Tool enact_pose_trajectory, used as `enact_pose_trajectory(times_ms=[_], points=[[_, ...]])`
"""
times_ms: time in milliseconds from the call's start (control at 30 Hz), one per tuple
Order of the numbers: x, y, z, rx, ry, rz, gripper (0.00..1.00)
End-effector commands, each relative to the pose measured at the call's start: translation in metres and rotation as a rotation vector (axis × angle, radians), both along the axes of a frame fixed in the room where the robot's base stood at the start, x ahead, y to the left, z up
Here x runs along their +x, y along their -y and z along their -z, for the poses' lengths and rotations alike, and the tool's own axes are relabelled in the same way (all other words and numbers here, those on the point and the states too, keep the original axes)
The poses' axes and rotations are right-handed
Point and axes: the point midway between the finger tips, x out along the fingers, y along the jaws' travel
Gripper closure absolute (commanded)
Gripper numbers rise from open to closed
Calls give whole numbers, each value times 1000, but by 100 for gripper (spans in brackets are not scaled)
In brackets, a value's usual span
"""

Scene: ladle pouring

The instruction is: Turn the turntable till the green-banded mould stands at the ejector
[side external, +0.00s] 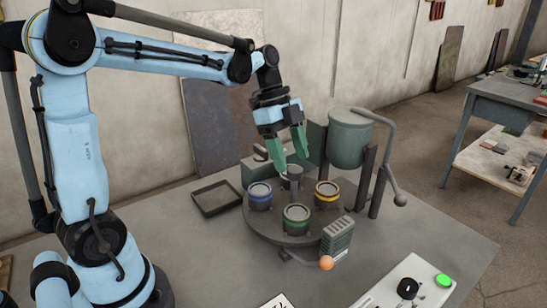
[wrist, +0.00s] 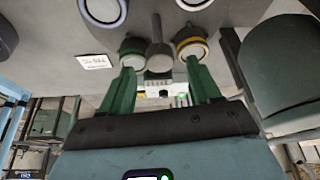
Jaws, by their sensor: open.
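The round grey turntable (side external: 262,228) stands on the table in the side view. The green-banded mould (side external: 296,218) is at its front, close to a grey-green finned block (side external: 337,240); I cannot tell for sure whether this block is the ejector. The blue-banded mould (side external: 259,196) is at the left and the yellow-banded mould (side external: 327,194) at the right. My gripper (side external: 287,160) is open and empty above the turntable's back part, near the centre post (side external: 292,183).
An orange ball knob (side external: 326,263) sits at the turntable's front edge. A green pot (side external: 350,140) with a ball-ended lever (side external: 400,199) stands at the back right. An empty dark tray (side external: 216,210) lies left. A control panel (side external: 385,295) is at the front right.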

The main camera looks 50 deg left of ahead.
Motion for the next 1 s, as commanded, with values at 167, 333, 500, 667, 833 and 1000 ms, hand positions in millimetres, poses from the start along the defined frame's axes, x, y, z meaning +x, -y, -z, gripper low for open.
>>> enact_pose_trajectory(times_ms=[167,333,500,667,833,1000], points=[[2,7,16,0,1,2,38],[2,9,22,0,0,1,38],[2,9,22,0,0,1,38],[2,9,22,0,0,1,52],[2,9,22,0,0,1,78],[2,9,22,0,0,1,100]])
